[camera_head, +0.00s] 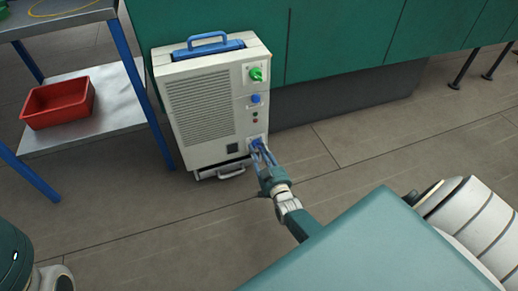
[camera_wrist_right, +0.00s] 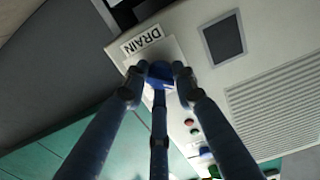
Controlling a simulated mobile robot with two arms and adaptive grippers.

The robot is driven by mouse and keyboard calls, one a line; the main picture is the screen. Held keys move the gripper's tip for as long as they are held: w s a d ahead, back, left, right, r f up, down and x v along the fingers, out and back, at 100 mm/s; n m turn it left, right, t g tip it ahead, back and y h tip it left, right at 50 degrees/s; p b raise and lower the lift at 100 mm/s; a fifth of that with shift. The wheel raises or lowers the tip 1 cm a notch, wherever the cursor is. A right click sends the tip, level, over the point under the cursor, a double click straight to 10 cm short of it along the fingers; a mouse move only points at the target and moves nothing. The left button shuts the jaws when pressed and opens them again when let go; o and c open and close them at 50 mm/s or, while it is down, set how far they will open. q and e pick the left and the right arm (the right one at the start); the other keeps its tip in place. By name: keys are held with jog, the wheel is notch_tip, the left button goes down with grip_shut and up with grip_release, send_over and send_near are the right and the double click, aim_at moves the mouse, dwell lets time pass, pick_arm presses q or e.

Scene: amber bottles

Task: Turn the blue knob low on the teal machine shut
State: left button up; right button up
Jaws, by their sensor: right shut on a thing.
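The machine (camera_head: 205,110) is an off-white box with a vent grille and a blue handle on top; it looks off-white rather than teal. It stands upright on the floor in the head view. Low on its front is a blue knob (camera_wrist_right: 160,74), beside a label reading DRAIN. My right gripper (camera_head: 262,154) reaches the machine's lower right corner. In the wrist view the three fingers of my right gripper (camera_wrist_right: 159,82) are closed around the blue knob, which they partly hide. My left gripper is not in view.
Higher on the front are a green knob (camera_head: 256,74), another blue knob (camera_head: 256,99) and small indicator buttons (camera_head: 255,117). A metal shelf (camera_head: 95,128) with blue legs and a red bin (camera_head: 58,103) stands left. A teal cabinet (camera_head: 340,40) is behind. Floor to the right is clear.

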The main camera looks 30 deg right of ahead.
jog(key=o, duration=1.2)
jog(key=shift+c, duration=0.2)
jog(key=shift+s, duration=0.1)
jog(key=v, duration=1.2)
jog(key=shift+f, duration=0.1)
